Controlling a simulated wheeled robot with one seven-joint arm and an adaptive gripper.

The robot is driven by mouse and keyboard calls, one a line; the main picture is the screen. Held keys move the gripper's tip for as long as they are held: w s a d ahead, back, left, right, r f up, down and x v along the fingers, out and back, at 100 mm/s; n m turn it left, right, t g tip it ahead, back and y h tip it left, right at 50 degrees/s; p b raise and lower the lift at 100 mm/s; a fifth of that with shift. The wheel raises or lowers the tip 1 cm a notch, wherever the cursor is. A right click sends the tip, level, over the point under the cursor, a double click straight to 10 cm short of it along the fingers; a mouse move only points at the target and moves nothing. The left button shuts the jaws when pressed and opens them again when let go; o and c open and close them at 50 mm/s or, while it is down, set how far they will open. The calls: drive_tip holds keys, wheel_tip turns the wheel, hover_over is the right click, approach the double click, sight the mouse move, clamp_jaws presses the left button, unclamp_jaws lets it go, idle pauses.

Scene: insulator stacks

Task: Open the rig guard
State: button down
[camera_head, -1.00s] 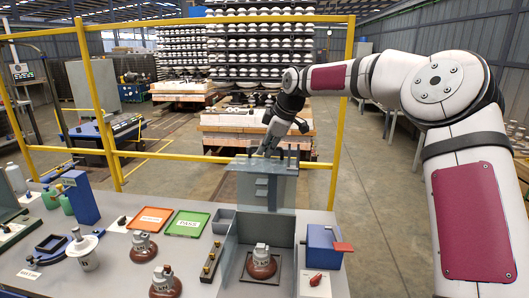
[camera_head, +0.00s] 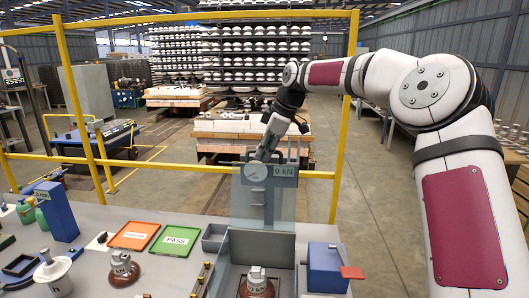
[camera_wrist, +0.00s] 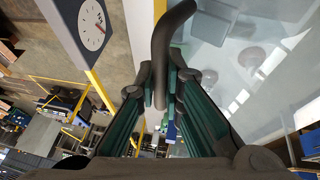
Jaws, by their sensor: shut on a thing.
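The pane also fills the right of the wrist view (camera_wrist: 222,65). My gripper (camera_head: 266,152) is at the top of the rig, beside the gauge. In the wrist view, my gripper (camera_wrist: 160,98) is shut on a dark curved handle (camera_wrist: 166,45), which runs up between the fingers. A brown insulator (camera_head: 257,286) sits in the bay, cut off by the lower edge.
A blue box with a red flap (camera_head: 325,268) is right of the bay. Orange (camera_head: 134,236) and green PASS (camera_head: 180,240) trays and another brown insulator (camera_head: 123,270) lie to the left. Yellow rails (camera_head: 345,120) stand behind the bench.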

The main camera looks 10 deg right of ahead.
drive_tip(key=c, duration=2)
unclamp_jaws()
drive_tip(key=shift+s+f, duration=0.1)
drive_tip(key=shift+f, duration=0.15)
drive_tip(key=shift+o, duration=0.2)
drive_tip(key=shift+r, duration=0.1)
drive_tip(key=shift+d+r, duration=0.1)
drive_tip(key=shift+r, duration=0.3)
drive_tip(key=v, duration=1.1)
drive_tip(key=shift+s+r, duration=0.1)
